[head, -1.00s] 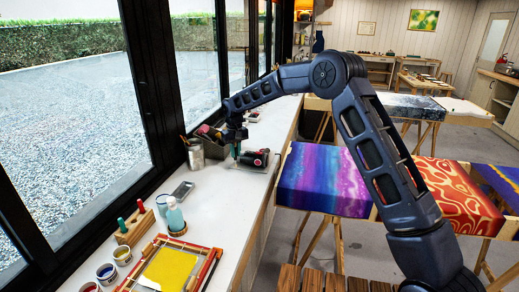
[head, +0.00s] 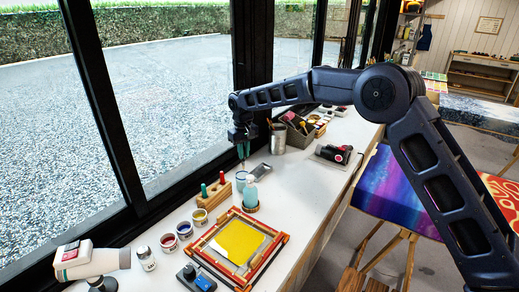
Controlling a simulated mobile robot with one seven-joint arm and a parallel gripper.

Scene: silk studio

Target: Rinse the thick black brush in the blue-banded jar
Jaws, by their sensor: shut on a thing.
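My gripper (head: 243,134) is at the window side of the white counter, pointing down, shut on a slim upright brush (head: 242,151). The part of the brush that shows is teal-green; its bristles are too small to make out. A bluish glass jar (head: 240,180) stands right below the gripper, behind a pale teal bottle. The brush's lower end is over the jar's mouth or just inside it; I cannot tell which. A blue band on this jar is not clear at this size.
The teal bottle (head: 250,194) and a wooden block with red and green pegs (head: 213,194) stand close to the jar. Small paint pots (head: 184,230) and a yellow framed screen (head: 240,241) lie nearer.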

